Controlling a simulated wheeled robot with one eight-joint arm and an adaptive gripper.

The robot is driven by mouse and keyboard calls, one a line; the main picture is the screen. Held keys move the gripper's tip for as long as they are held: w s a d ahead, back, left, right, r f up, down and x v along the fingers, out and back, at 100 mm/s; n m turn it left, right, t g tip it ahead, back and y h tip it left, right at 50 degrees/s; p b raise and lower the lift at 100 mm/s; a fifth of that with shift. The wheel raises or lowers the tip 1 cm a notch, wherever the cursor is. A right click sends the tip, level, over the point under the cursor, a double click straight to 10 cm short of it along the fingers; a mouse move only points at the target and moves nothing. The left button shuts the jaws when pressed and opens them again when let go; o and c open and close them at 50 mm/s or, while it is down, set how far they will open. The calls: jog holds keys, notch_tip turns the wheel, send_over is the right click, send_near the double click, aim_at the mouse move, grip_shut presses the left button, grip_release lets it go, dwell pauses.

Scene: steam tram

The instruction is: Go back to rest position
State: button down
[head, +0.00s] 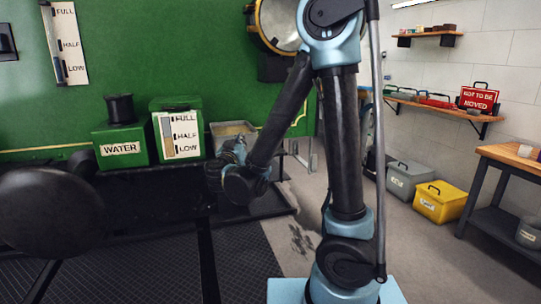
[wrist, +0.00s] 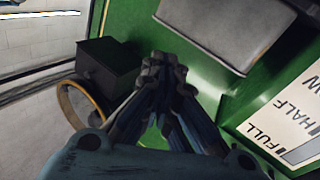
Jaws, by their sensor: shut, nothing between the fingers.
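My arm stands in the middle of the head view, its upper part raised and its forearm bent down to the left. My gripper (head: 232,152) is at the end of the forearm, in front of the open grey bin (head: 218,137) at the tram's front. In the wrist view my gripper (wrist: 163,62) points away with its fingers together and nothing between them. A grey box-shaped thing (wrist: 205,32) lies beyond the fingertips there. I cannot tell in the head view whether the fingers touch the bin.
Left of the bin are a green gauge box (head: 180,135) and a green WATER box (head: 119,146). A round lamp (head: 279,22) is on the green wall. At right are a grey case (head: 405,180), a yellow case (head: 441,203) and a workbench (head: 505,155). Some floor before the cases is clear.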

jog(key=s+d+f+g+h, duration=0.1)
jog(key=s+d+f+g, duration=0.15)
jog(key=d, duration=0.65)
jog(key=s+d+f+m+g+h, duration=0.1)
jog(key=d+f+g, duration=0.25)
jog(key=d, duration=0.55)
jog(key=s+d+f+g+h, duration=0.15)
jog(key=d+g, duration=0.25)
jog(key=d, duration=0.5)
jog(key=s+d+f+g+y, duration=0.2)
jog(key=s+d+f+g, duration=0.35)
jog(key=s, duration=0.35)
jog(key=s+a+f+n+g+y, duration=0.1)
jog(key=s+f+y, duration=0.3)
jog(key=s, duration=0.7)
jog(key=shift+s+a+f, duration=0.4)
jog(key=shift+a+f, duration=0.1)
jog(key=shift+a, duration=0.1)
jog(key=shift+g+y, duration=0.25)
